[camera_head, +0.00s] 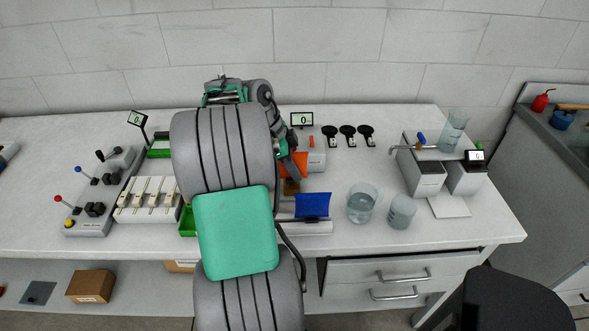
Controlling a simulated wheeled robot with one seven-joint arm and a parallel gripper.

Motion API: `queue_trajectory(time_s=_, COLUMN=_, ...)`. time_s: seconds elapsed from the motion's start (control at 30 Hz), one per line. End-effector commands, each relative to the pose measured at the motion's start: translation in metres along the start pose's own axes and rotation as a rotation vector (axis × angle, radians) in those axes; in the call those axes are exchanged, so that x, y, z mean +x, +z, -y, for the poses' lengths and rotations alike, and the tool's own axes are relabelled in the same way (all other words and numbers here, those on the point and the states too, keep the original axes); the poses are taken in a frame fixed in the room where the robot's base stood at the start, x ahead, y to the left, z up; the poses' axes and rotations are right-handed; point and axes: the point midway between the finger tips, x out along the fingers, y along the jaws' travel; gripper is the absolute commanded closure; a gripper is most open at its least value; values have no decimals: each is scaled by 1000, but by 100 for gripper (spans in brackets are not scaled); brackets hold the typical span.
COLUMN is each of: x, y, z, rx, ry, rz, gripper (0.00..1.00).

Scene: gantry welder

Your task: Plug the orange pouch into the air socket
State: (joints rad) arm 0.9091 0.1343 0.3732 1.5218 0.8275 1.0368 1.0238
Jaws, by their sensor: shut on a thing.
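The orange pouch (301,160) shows as a bright orange patch at the middle of the bench, partly hidden by my arm. My gripper (291,172) is at its left side, reaching down from above. It appears shut on the orange pouch, but the fingertips are mostly hidden. A small white unit (318,161) stands directly right of the pouch, with a small orange piece (311,141) behind it. I cannot tell which part is the air socket, or whether the pouch touches the unit.
A blue tilted panel (312,205) on a white base stands in front. Two glass beakers (363,203) (402,211) stand to its right. Several black knobs (348,136) are behind. A lever panel (95,205) and white rack (148,197) are left.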

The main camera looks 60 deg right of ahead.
Motion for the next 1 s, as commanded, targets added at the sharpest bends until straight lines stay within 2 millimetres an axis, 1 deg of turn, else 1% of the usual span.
queue_trajectory(time_s=0.17, x=0, y=0, z=0, rx=0, ry=0, rz=0, gripper=100)
queue_trajectory(time_s=0.57, x=11, y=4, z=0, rx=0, ry=-1, rz=0, gripper=100)
queue_trajectory(time_s=1.0, x=10, y=4, z=0, rx=1, ry=0, rz=0, gripper=100)
